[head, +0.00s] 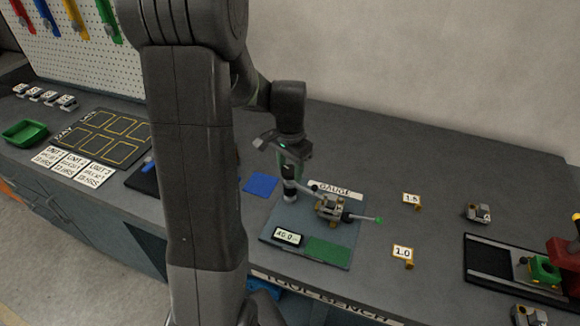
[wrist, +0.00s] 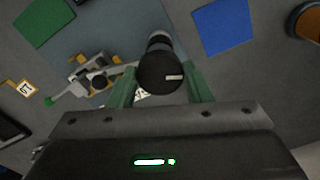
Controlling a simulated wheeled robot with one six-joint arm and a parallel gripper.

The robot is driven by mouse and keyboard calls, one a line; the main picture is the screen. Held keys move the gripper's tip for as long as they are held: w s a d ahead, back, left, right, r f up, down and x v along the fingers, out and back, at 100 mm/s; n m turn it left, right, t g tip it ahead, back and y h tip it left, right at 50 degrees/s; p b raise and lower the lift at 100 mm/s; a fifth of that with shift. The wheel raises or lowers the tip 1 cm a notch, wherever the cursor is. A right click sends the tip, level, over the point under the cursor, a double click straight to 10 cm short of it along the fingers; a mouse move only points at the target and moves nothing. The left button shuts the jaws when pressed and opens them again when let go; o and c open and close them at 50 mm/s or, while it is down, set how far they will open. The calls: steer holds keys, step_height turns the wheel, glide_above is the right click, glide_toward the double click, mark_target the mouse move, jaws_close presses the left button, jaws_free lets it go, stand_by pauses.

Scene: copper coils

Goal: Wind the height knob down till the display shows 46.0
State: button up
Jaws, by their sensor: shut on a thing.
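The display (head: 288,237) at the plate's front seems to read 40.0 or 46.0; the second digit is too small to tell. My fingers partly hide the knob.
A metal part with a green-tipped rod (head: 332,207) stands beside the post. A green pad (head: 328,250) lies at the plate's front. Tags "1.5" (head: 411,199) and "1.0" (head: 402,252) stand to the right. A blue square (head: 260,184) lies left of the plate.

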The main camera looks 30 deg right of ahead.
stand_by(0.3)
steer(key=shift+m, duration=1.1)
steer(key=o, duration=1.1)
steer(key=shift+r, duration=0.1)
steer(key=shift+r+p, duration=2.65)
steer(key=shift+r, duration=0.8)
steer(key=shift+f, duration=0.1)
